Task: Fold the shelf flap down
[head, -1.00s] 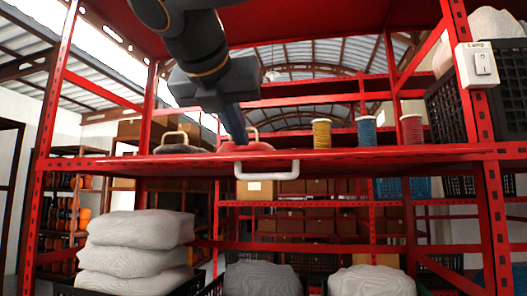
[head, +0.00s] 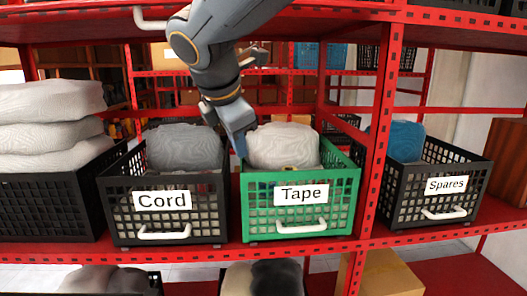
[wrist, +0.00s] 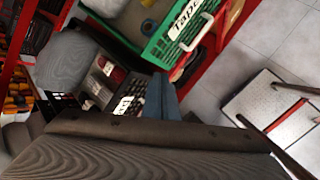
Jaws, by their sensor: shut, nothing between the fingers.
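A white handle (head: 148,22) hangs from the front edge of the upper red shelf (head: 80,33), at the top left of the head view. My arm covers its right end. I cannot tell whether this shelf board is the flap. My gripper (head: 240,147) is below the handle and to its right, pointing down by the left rim of the green Tape crate (head: 300,217). Its blue fingers are together and empty. They also show in the wrist view (wrist: 160,97), with the Tape crate (wrist: 170,45) above them. The handle does not show there.
A black Cord crate (head: 162,220) stands left of the Tape crate, and a Spares crate (head: 440,200) stands beyond a red post (head: 380,130). White sacks (head: 50,120) are stacked at far left.

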